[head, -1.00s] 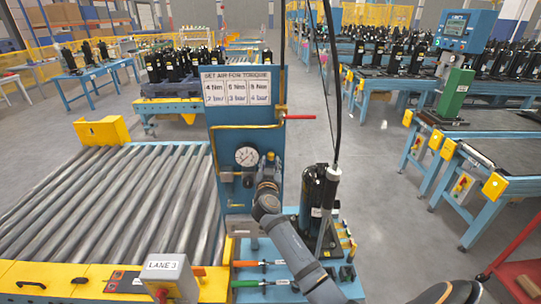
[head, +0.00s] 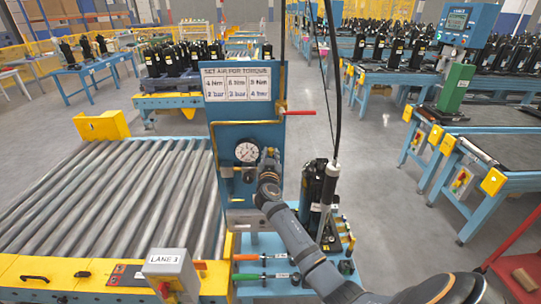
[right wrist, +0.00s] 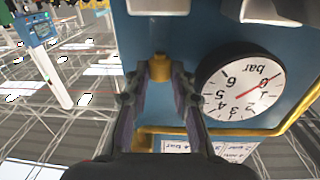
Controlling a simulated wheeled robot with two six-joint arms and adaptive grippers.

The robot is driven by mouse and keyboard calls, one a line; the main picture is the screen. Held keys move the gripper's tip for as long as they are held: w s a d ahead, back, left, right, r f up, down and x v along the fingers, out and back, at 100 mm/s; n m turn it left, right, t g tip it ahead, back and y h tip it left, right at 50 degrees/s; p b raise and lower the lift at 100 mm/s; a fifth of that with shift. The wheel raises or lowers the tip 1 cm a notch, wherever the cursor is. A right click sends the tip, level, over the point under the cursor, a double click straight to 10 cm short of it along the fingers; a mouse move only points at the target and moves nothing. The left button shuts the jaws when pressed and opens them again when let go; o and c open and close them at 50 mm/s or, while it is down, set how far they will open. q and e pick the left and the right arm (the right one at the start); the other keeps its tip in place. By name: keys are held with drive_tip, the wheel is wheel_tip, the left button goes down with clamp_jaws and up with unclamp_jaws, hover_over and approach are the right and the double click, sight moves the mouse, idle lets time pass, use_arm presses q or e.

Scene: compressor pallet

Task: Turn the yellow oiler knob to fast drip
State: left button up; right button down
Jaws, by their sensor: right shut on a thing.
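The yellow oiler knob (right wrist: 160,67) shows in the right wrist view at the top of a gap between my two dark fingers, against the blue panel. My right gripper (right wrist: 161,80) is shut on this knob, with one fingertip on each side of it. In the head view my right gripper (head: 268,168) is at the blue panel (head: 240,125), just right of and below the round gauge, and it hides the knob. Any drip marking around the knob cannot be made out. My left gripper is not in view.
The white-faced gauge (head: 247,151) sits close beside the gripper. A red-handled lever (head: 300,113) sticks out above right. A roller conveyor (head: 120,200) fills the left.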

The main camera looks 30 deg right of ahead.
drive_tip(key=shift+d+y, duration=0.1)
drive_tip(key=shift+y, duration=0.2)
drive_tip(key=n+y, duration=0.1)
drive_tip(key=n+t+y, duration=0.2)
drive_tip(key=shift+s+d+p, duration=0.2)
drive_tip(key=shift+d+p, duration=0.05)
drive_tip(key=shift+p, duration=0.15)
drive_tip(key=shift+d+r+n+t+y+p, duration=0.15)
drive_tip(key=shift+n+t+y+p, duration=0.15)
drive_tip(key=shift+n+y+p, duration=0.55)
drive_tip(key=n+y+p, duration=0.1)
drive_tip(key=y+p, duration=0.1)
drive_tip(key=y, duration=0.1)
drive_tip(key=shift+d+p, duration=0.1)
drive_tip(key=shift+p, duration=0.3)
drive_tip(key=shift+f+n+t+y+p, duration=0.2)
drive_tip(key=shift+n+t+y+p, duration=0.1)
drive_tip(key=shift+y+p, duration=0.2)
drive_tip(key=c, duration=1.4)
unclamp_jaws()
